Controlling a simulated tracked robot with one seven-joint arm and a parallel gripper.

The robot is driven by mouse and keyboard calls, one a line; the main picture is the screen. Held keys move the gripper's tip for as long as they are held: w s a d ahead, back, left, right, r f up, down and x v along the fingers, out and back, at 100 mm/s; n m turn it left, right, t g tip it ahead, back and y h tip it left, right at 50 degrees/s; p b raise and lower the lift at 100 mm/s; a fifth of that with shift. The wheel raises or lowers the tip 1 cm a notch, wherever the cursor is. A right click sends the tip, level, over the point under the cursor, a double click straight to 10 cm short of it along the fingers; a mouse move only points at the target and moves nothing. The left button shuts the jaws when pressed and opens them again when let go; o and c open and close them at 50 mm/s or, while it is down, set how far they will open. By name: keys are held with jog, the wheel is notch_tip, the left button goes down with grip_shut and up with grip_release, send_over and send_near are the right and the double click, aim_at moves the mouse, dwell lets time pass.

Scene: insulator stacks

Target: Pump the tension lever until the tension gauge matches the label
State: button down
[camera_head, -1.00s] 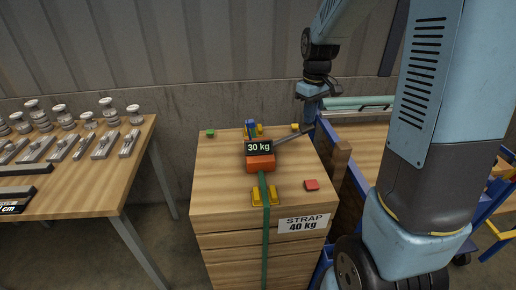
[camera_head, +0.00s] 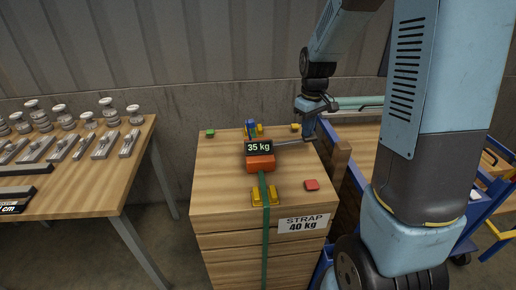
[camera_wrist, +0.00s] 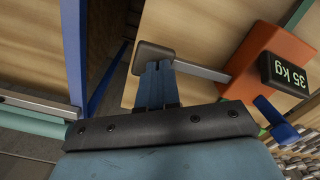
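The orange tensioner (camera_head: 261,163) sits on the wooden crate stack (camera_head: 225,180), with a green strap (camera_head: 265,235) running over the front. Its black gauge (camera_head: 259,148) reads 35 kg, and this also shows in the wrist view (camera_wrist: 287,75). The white label (camera_head: 303,223) reads STRAP 40 kg. The grey tension lever (camera_head: 292,142) sticks out to the right, nearly level. My gripper (camera_head: 309,137) is at the lever's outer end. In the wrist view my fingers (camera_wrist: 157,68) are together, their tips against the dark handle (camera_wrist: 153,57), with no grip around it visible.
Yellow strap guards (camera_head: 264,196), a red block (camera_head: 311,185) and a green block (camera_head: 210,133) lie on the crate top. A blue frame (camera_head: 345,155) stands close on the right. A table with insulators (camera_head: 105,150) is at left.

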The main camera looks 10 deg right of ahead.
jog(key=shift+r, duration=2.85)
